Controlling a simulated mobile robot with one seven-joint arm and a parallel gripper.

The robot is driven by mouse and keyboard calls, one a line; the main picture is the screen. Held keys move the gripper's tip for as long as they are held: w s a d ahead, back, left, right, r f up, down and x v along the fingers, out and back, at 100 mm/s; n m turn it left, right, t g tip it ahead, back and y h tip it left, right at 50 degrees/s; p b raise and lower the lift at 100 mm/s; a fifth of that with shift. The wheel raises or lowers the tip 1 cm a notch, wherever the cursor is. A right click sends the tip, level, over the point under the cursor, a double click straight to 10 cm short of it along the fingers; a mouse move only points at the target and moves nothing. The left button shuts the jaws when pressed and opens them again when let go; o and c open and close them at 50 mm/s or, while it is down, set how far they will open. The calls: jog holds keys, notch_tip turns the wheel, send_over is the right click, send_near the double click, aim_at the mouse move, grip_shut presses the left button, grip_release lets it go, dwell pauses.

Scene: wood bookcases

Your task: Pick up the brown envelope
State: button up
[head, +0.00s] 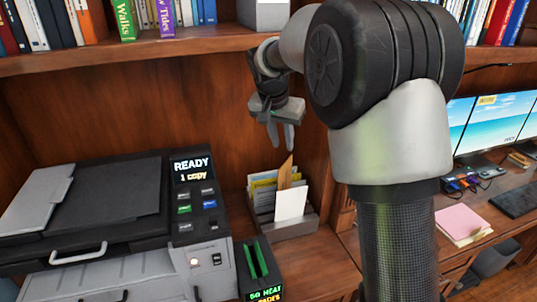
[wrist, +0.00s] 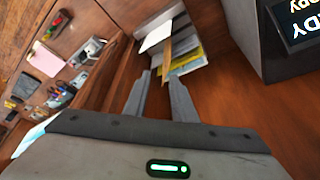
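The brown envelope (head: 286,172) stands upright in a grey sorter tray (head: 290,229), rising above the white and yellow papers around it. In the wrist view the envelope (wrist: 168,50) shows nearly edge-on, in line with the gap between my fingertips. My gripper (head: 281,148) points down above the tray, with its fingertips a little above the envelope's top in the head view. The wrist view shows my gripper (wrist: 160,77) open, with nothing visibly held. The gap between fingertips and envelope is hard to judge. The envelope's lower part is hidden by a white paper (head: 291,203).
A large printer (head: 105,205) stands left of the tray, with a small black-and-green device (head: 257,262) in front. A bookshelf (head: 150,47) runs above. To the right are a pink notepad (head: 461,222), monitors (head: 490,120) and a keyboard (head: 515,199).

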send_near(285, 175)
jog(key=shift+m, duration=0.4)
jog(key=shift+p+x, duration=1.1)
jog(key=shift+x, duration=4.15)
jog(key=shift+r, duration=0.1)
grip_shut()
